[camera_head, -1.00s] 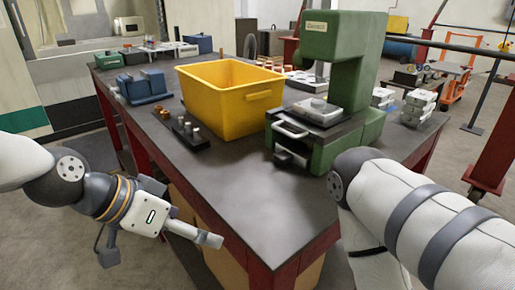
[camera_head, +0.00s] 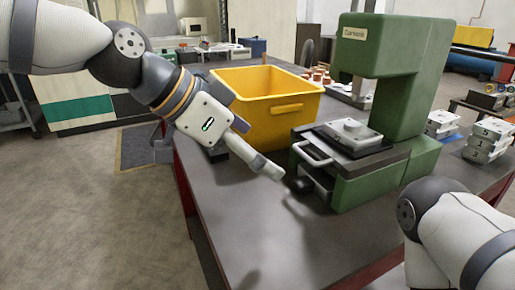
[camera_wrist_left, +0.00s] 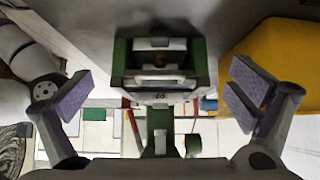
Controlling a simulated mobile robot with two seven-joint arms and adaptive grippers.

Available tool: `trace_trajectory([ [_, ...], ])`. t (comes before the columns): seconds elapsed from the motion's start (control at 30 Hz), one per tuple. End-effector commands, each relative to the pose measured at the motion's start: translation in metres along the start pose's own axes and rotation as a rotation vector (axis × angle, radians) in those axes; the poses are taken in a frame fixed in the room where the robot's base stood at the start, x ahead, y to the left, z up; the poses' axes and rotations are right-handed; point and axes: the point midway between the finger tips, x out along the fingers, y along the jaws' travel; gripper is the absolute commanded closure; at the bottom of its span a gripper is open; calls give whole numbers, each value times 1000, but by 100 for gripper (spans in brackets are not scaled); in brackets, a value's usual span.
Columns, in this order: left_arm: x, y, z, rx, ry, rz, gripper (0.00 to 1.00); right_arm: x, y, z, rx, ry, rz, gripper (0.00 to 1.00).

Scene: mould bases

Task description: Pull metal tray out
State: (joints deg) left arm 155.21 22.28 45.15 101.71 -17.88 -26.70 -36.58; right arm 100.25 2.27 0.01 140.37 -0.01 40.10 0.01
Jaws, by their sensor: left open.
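The metal tray (camera_head: 340,150) sits in the green press (camera_head: 400,95) on the dark table. A pale handle (camera_head: 308,153) sticks out at its front, and a light metal block (camera_head: 352,131) lies on top. My left gripper (camera_head: 262,140) is in front of the press, to the left of the handle and apart from it. In the left wrist view its fingers (camera_wrist_left: 162,90) are spread with nothing between the pads. The handle (camera_wrist_left: 160,79) shows between and beyond them. My right arm comes in at the lower right; its gripper is out of view.
A yellow bin (camera_head: 282,122) stands on the table left of the press, close behind my left gripper. A dark round knob (camera_head: 301,185) juts out below the handle. Stacked metal blocks (camera_head: 487,141) stand to the right. The front of the table (camera_head: 260,225) is clear.

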Motion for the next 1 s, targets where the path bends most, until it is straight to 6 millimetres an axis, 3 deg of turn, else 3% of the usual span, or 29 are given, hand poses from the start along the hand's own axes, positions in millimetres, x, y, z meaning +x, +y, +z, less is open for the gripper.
trace_trajectory([
  [0.17, 23, 0, 2, -2, -4, 4, 0, 4, 0, 2, 0, -11, 1, 17],
  [0.6, 105, 0, 2, -2, -2, 3, 0, 15, 1, 9, 0, -42, 2, 17],
  [0.8, 120, 0, 1, -1, 0, 0, 0, 16, 1, 10, -1, -46, 3, 17],
  [1.0, 120, 0, 0, 0, 1, -1, 0, 16, 1, 10, -1, -46, 3, 17],
])
